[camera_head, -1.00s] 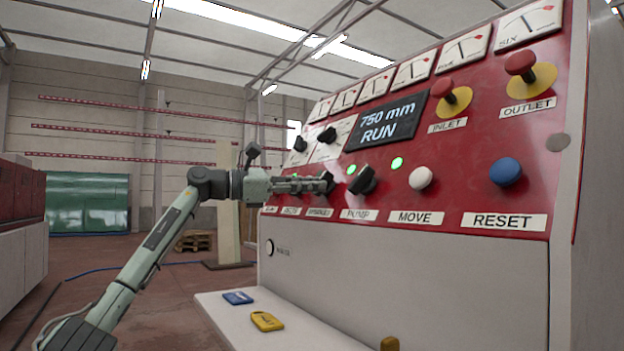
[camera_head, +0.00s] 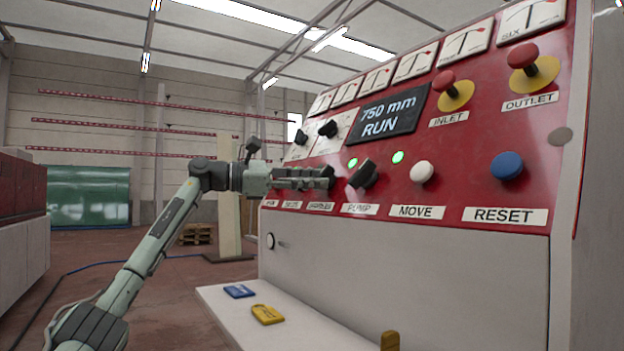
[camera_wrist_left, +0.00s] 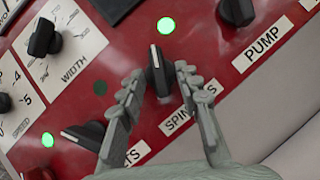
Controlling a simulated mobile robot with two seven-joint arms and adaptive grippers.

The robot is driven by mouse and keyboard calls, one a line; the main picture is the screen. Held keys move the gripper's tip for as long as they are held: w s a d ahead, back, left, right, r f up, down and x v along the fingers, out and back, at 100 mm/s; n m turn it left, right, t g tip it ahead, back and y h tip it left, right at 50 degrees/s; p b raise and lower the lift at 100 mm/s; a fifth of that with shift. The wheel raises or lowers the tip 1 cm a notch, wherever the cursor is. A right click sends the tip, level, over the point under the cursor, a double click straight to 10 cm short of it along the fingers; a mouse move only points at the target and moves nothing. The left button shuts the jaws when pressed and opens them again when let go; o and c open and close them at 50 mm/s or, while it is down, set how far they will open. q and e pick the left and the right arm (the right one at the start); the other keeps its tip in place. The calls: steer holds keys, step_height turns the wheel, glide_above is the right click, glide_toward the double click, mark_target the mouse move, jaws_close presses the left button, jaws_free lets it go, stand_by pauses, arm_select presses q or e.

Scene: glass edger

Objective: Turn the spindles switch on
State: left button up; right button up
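The spindles switch is a black knob with a white pointer line (camera_wrist_left: 155,68), above the "SPINDLES" label (camera_wrist_left: 178,122). In the left wrist view its pointer points up the picture, unlike the neighbouring knob (camera_wrist_left: 85,135), whose pointer points left. A dark, unlit lamp (camera_wrist_left: 100,88) sits to its left. My left gripper (camera_wrist_left: 155,88) is open, with one finger on each side of the spindles knob. I cannot tell whether either finger touches it. In the head view the left gripper (camera_head: 318,178) is at the panel and largely hides the knob. My right gripper is not in view.
The pump knob (camera_head: 363,174) is close on the right, then the white MOVE button (camera_head: 422,172) and blue RESET button (camera_head: 507,166). The display (camera_head: 388,118) reads 750 mm RUN. A ledge (camera_head: 290,323) below holds a blue tag (camera_head: 239,291) and a yellow tag (camera_head: 267,314).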

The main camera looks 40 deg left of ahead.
arm_select(q)
steer(key=v, duration=1.2)
steer(key=shift+r, duration=0.1)
stand_by(0.4)
